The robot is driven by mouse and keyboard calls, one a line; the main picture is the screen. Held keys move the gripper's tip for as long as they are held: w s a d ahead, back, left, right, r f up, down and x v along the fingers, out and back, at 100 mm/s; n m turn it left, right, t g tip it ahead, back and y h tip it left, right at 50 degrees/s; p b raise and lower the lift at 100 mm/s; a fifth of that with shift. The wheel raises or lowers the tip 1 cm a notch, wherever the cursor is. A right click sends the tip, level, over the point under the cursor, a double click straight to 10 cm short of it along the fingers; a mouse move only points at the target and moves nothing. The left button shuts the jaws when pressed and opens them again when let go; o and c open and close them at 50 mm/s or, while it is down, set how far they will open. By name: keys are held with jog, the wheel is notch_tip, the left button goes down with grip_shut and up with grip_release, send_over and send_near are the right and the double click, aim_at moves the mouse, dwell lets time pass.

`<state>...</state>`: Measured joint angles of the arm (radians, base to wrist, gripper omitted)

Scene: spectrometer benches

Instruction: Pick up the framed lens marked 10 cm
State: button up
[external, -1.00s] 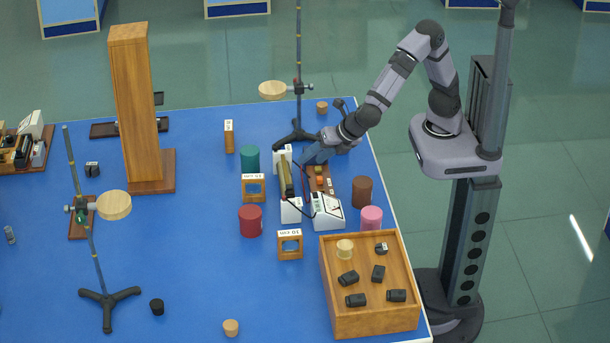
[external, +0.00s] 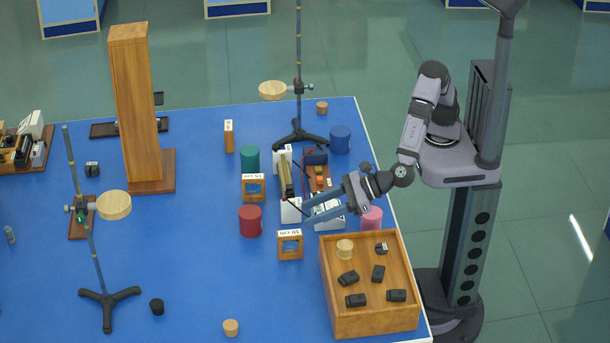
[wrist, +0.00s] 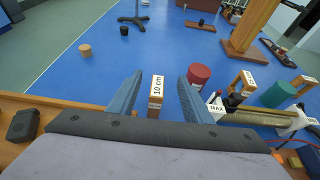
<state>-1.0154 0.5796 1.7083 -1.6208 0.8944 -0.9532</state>
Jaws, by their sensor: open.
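The framed lens marked 10 cm (external: 290,256) is a small upright wooden square frame with a white label on top. It stands on the blue table left of the wooden box. My gripper (external: 306,212) is open and empty, above and slightly right of this lens in the external view, with its fingers pointing left. In the wrist view the 10 cm lens (wrist: 155,110) shows between and beyond the two blue fingers (wrist: 160,82), its label facing up. No contact is visible.
A similar frame marked 15 cm (external: 253,198) stands behind. A red cylinder (external: 250,222) is near it. White-ended apparatus (external: 291,211) with cables lies under my fingers. The wooden box (external: 375,322) with dark pieces is at right. The table is clear left of the lens.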

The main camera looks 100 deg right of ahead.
send_near(291, 233)
jog(key=x, duration=0.3)
jog(key=shift+f, duration=0.15)
jog(key=shift+p+x, duration=0.3)
jog(key=shift+x, duration=0.9)
jog(key=shift+w, duration=0.15)
jog(key=shift+p+x, duration=0.55)
jog(key=shift+x, duration=1.85)
jog(key=shift+c, duration=0.3)
jog(key=shift+d, duration=0.1)
jog(key=c, duration=1)
grip_shut()
